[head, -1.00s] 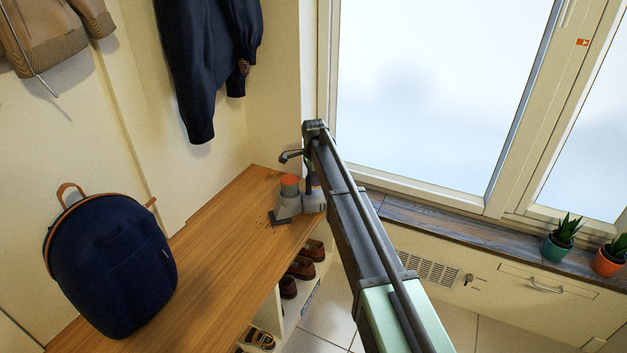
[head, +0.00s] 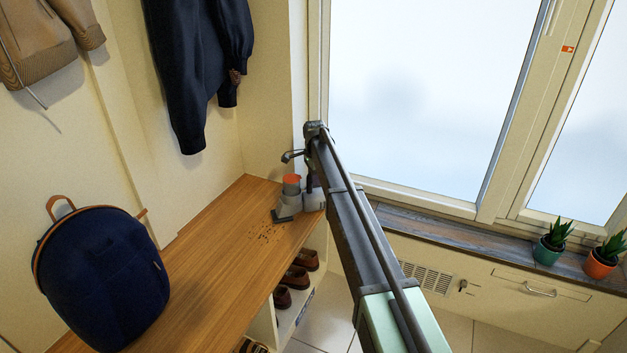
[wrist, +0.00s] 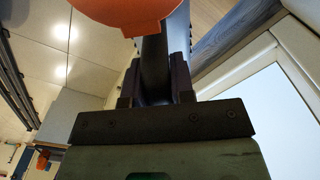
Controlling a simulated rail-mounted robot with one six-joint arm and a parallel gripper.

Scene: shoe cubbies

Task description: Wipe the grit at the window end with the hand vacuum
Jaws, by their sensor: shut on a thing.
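The hand vacuum (head: 291,200), grey with an orange-red top, is at the window end of the wooden bench, its dark nozzle low over or on the bench top. I cannot tell whether it touches. Dark grit (head: 265,234) lies scattered on the wood in front and to the left of the nozzle. My gripper (head: 311,186) is shut on the vacuum, mostly hidden behind my arm in the head view. In the wrist view my gripper (wrist: 154,88) has its dark fingers around a dark handle, with the vacuum's orange part (wrist: 125,12) at the top edge.
A navy backpack (head: 100,275) stands on the bench (head: 200,262) at the left. Brown shoes (head: 295,278) sit in cubbies below. Dark clothing (head: 198,75) hangs above. Two potted plants (head: 549,243) stand on the windowsill (head: 440,228) at the right. The bench between backpack and grit is clear.

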